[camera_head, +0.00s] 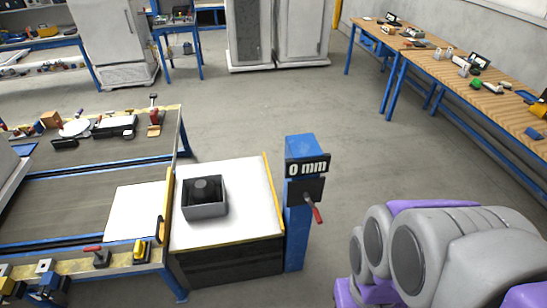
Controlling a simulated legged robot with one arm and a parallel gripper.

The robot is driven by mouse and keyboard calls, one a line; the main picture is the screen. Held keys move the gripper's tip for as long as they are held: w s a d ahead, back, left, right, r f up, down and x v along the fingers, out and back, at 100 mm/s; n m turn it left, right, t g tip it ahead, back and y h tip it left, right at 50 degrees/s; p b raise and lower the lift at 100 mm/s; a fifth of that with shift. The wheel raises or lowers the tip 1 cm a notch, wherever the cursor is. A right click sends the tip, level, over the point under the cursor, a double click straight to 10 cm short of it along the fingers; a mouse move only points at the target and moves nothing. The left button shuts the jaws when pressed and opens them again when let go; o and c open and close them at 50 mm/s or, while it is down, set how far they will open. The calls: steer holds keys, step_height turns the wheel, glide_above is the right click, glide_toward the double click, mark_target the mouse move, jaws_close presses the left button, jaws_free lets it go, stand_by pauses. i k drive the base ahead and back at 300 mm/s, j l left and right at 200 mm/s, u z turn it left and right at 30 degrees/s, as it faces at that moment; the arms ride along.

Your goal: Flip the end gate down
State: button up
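A yellow strip with a dark handle-like part (162,229) stands at the joint between the bench with the grey bed and the white-topped platform (240,228). A second thin yellow strip (273,190) runs along the platform's right edge, beside the blue post. I cannot tell for certain which strip is the end gate, or whether either is hinged. A grey open box (205,211) with a dark round object (204,188) in it sits on the platform. My arm's grey and purple links fill the lower right; my gripper is not in view.
A blue post (297,240) with a "0 mm" display and a red-handled lever (313,208) stands right of the platform. Tools lie along the bench rails (90,262). A long wooden workbench (510,110) stands at right. Open floor (330,110) lies behind the post.

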mark_target(162, 234)
steer(key=u, duration=1.35)
steer(key=i+l, duration=1.1)
steer(key=l, duration=0.2)
steer(key=i+u, duration=0.05)
